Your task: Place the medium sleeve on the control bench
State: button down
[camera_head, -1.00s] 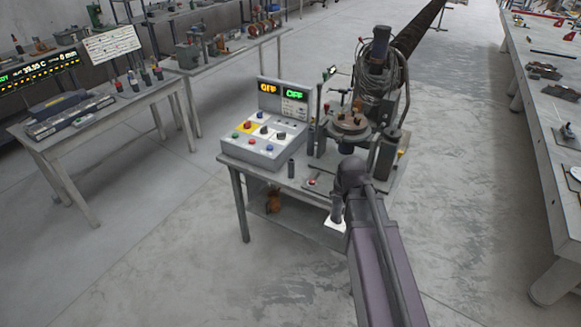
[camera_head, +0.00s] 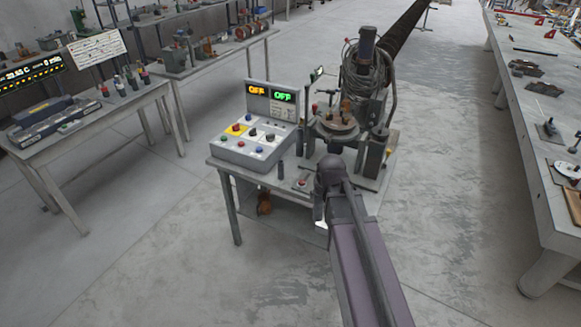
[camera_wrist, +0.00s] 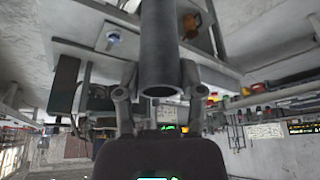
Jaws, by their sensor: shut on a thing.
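My gripper (camera_wrist: 160,93) is shut on a dark grey hollow sleeve (camera_wrist: 160,45), its open round end facing the wrist camera. The fingers sit on both sides of that end. The control bench (camera_head: 222,172) is the small grey table in the middle of the head view. It carries a control box (camera_head: 262,140) with two OFF displays and coloured buttons. A short dark cylinder (camera_head: 280,172) stands upright on the bench near its front edge. In the head view my arm ends at the bench's front edge, and the held sleeve cannot be made out there.
A machine (camera_head: 335,128) with a coiled cable and a long dark auger fills the right of the bench. A small plate with a red knob (camera_head: 302,184) lies by the front edge. An orange object (camera_head: 264,205) is underneath. Long grey tables (camera_head: 535,165) stand at the sides; floor between is clear.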

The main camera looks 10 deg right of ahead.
aim_at(292, 166)
jog(key=z, duration=0.05)
jog(key=i, duration=1)
jog(key=u, duration=0.05)
